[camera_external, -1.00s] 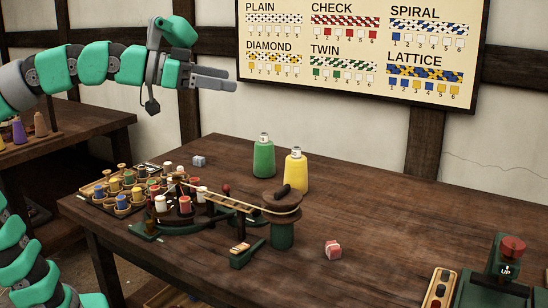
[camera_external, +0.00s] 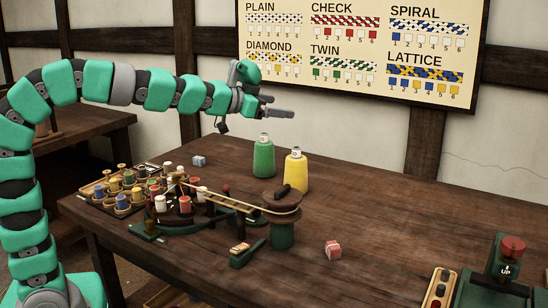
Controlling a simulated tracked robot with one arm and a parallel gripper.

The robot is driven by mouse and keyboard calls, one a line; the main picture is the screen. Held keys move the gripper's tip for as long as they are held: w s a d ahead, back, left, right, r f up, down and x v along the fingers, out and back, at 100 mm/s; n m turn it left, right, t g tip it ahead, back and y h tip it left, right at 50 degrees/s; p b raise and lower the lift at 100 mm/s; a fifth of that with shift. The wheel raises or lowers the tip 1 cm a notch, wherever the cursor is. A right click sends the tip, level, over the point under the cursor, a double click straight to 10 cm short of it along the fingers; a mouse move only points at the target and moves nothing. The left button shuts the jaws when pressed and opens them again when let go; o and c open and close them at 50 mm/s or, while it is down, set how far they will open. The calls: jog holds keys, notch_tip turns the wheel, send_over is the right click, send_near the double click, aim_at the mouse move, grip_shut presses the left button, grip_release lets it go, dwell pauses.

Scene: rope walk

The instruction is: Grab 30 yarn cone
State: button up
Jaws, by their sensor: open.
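A green yarn cone (camera_external: 264,159) stands upright on the wooden table. A yellow yarn cone (camera_external: 295,172) stands upright to its right and a little nearer. Both have pale tops with small marks too small to read, so I cannot tell which one is 30. My gripper (camera_external: 280,109) is open and empty. It is in the air, above the cones in the picture and apart from them, with its fingers pointing right.
A braiding device (camera_external: 185,212) with several bobbins and a green post (camera_external: 282,235) stands left of and in front of the cones. A grey cube (camera_external: 199,161), a pink block (camera_external: 333,250) and a red-button box (camera_external: 510,260) are also on the table.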

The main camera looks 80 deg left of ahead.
jog(key=w+a+f+p, duration=0.2)
jog(key=a+f+p, duration=0.2)
jog(key=a+f, duration=0.5)
jog(key=h+p, duration=0.1)
jog(key=p, duration=0.3)
send_near(301, 160)
jog(key=s+a, duration=0.2)
jog(key=s, duration=0.1)
jog(key=shift+n, duration=0.3)
jog(key=b+x, duration=0.1)
jog(key=x, duration=0.7)
jog(key=shift+w+a+f, duration=0.1)
jog(key=shift+w+f, duration=0.05)
jog(key=shift+f, duration=0.1)
jog(key=shift+b+x, duration=0.6)
jog(key=shift+x, duration=2.3)
jog(key=shift+r, duration=0.15)
jog(key=c, duration=1.2)
